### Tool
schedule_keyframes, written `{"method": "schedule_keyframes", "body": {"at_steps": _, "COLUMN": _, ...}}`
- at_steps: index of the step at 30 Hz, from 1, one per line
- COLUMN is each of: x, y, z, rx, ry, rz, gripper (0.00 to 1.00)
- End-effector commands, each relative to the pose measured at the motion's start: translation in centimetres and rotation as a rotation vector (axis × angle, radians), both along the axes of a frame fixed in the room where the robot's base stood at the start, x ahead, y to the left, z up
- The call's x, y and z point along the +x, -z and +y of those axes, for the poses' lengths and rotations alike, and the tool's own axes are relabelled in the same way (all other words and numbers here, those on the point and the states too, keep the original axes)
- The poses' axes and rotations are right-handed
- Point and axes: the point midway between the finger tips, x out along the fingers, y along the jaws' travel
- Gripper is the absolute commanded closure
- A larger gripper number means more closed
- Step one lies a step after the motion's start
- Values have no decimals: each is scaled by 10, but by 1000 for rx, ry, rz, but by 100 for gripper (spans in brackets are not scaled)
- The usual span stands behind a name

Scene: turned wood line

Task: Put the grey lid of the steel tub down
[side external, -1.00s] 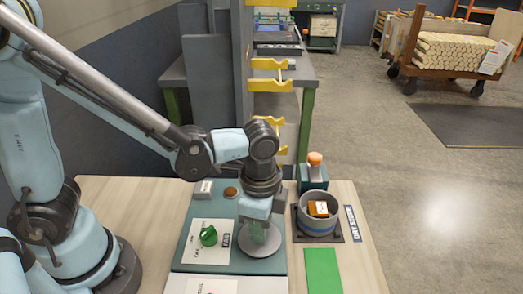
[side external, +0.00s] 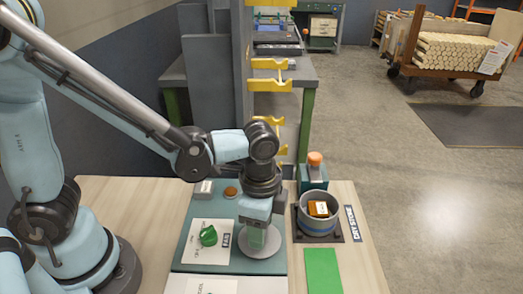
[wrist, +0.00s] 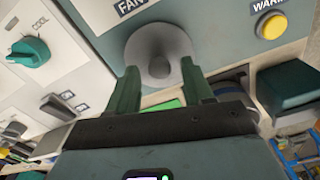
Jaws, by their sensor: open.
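The grey lid (side external: 270,246) is a round disc lying on the teal panel (side external: 185,255), to the left of the steel tub. In the wrist view the lid (wrist: 157,42) shows its central knob, between and beyond my green fingertips. My gripper (side external: 257,236) points down over the lid. In the wrist view my gripper (wrist: 160,68) has its two fingers apart, one on each side of the knob. Whether they touch it is hard to tell. The steel tub (side external: 320,228) stands uncovered with an orange-brown block (side external: 318,208) inside.
A green knob (side external: 208,236) sits on a white plate left of my gripper. A green mat (side external: 323,270) lies in front of the tub. An orange-topped post (side external: 314,170) stands behind it. Yellow hooks (side external: 270,85) stick out from the grey column at the back.

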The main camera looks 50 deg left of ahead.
Motion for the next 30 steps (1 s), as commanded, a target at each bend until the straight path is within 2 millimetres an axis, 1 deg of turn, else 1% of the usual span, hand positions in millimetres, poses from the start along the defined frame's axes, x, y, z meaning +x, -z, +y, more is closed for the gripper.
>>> {"method": "schedule_keyframes", "body": {"at_steps": 5, "x": 0, "y": -17, "z": 0, "rx": 0, "ry": 0, "rz": 0, "gripper": 49}}
{"method": "schedule_keyframes", "body": {"at_steps": 21, "x": -1, "y": -93, "z": 0, "rx": 0, "ry": 0, "rz": 0, "gripper": 49}}
{"method": "schedule_keyframes", "body": {"at_steps": 25, "x": 0, "y": -107, "z": 0, "rx": 0, "ry": 0, "rz": 0, "gripper": 49}}
{"method": "schedule_keyframes", "body": {"at_steps": 30, "x": 0, "y": -117, "z": 0, "rx": 0, "ry": -1, "rz": 0, "gripper": 49}}
